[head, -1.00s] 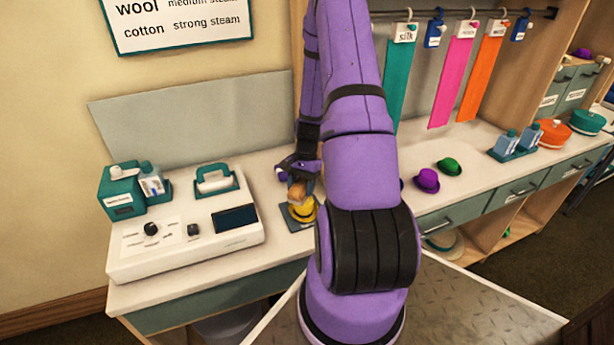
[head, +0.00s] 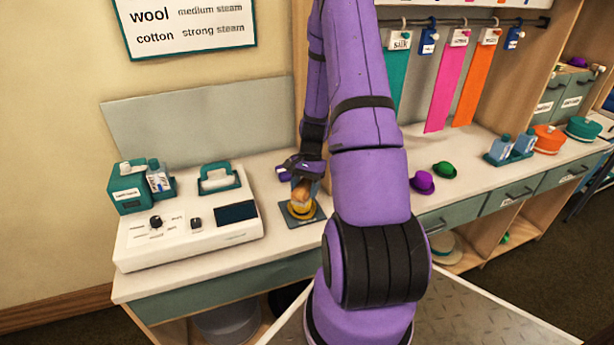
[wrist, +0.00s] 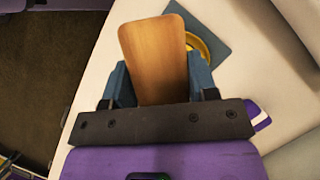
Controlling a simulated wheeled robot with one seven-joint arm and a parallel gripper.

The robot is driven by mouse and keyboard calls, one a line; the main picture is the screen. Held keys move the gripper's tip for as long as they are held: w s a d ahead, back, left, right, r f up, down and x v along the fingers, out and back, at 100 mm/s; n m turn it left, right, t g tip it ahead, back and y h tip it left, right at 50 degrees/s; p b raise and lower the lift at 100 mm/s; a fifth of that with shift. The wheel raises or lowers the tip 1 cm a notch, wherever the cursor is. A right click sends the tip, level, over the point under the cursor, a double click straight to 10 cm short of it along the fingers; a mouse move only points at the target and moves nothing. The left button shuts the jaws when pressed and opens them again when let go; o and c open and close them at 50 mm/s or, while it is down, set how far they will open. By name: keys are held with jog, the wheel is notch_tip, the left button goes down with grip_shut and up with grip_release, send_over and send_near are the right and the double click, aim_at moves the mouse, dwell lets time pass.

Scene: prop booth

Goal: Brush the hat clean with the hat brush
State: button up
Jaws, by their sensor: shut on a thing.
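My gripper (head: 302,172) is shut on the hat brush, a wooden block (wrist: 155,58) that fills the space between its fingers in the wrist view. In the head view the brush (head: 301,190) shows as a small tan piece just over the yellow hat (head: 303,212). The hat has a dark band and sits on a dark blue-grey mat (head: 316,217) on the counter. In the wrist view the hat (wrist: 202,47) is mostly hidden behind the brush. I cannot tell whether the brush touches the hat.
A white steam unit (head: 187,225) with knobs and a teal-handled iron (head: 216,178) stands left of the mat. Purple (head: 422,182) and green (head: 445,170) hats lie on the counter to the right. Coloured strips (head: 447,88) hang from a rail behind.

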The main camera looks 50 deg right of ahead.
aim_at(302, 189)
jog(key=shift+r, duration=2.55)
